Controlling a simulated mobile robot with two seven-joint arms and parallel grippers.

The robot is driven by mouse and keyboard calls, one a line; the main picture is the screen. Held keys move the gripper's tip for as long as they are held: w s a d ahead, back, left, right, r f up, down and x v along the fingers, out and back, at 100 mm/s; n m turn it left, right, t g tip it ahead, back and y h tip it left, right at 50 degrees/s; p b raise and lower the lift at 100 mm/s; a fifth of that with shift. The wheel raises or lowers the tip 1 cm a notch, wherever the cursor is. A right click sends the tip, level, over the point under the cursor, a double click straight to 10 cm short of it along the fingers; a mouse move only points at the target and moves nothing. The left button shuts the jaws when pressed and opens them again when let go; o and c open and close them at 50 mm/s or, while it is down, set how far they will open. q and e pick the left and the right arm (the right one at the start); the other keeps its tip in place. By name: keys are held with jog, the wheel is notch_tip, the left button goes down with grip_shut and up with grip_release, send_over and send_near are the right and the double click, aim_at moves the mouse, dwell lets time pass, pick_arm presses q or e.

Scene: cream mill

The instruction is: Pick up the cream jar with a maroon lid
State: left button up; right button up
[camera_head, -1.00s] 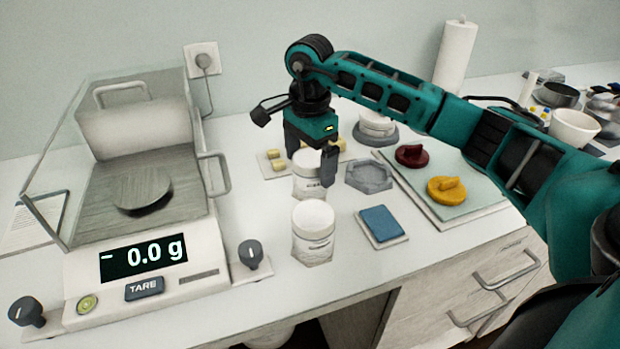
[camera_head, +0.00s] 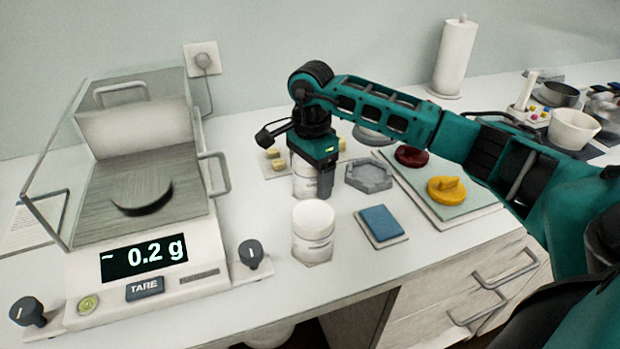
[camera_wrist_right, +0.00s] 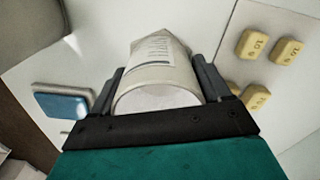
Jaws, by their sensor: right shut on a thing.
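My right gripper (camera_head: 311,188) comes down from above and is shut on a white jar (camera_head: 302,181) at the middle of the bench. In the right wrist view the jar (camera_wrist_right: 158,80) sits between the two fingers, with its white round top toward the palm and a printed label on its side. I cannot tell whether it touches the bench. No maroon lid shows on it. A maroon round piece with a raised grip (camera_head: 411,156) lies on the pale board, partly behind my arm. A second white jar (camera_head: 313,232) stands upright in front of the gripper. My left gripper is not in view.
A glass-sided balance (camera_head: 145,240) reading about 0.2 g stands at left. A grey hexagonal holder (camera_head: 369,175), a blue pad (camera_head: 381,223) and a yellow lid-like piece (camera_head: 446,189) are right of the jars. Small yellow blocks (camera_wrist_right: 286,51) lie beside the held jar.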

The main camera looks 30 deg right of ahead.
jog(key=shift+c, duration=1.2)
jog(key=shift+r, duration=0.15)
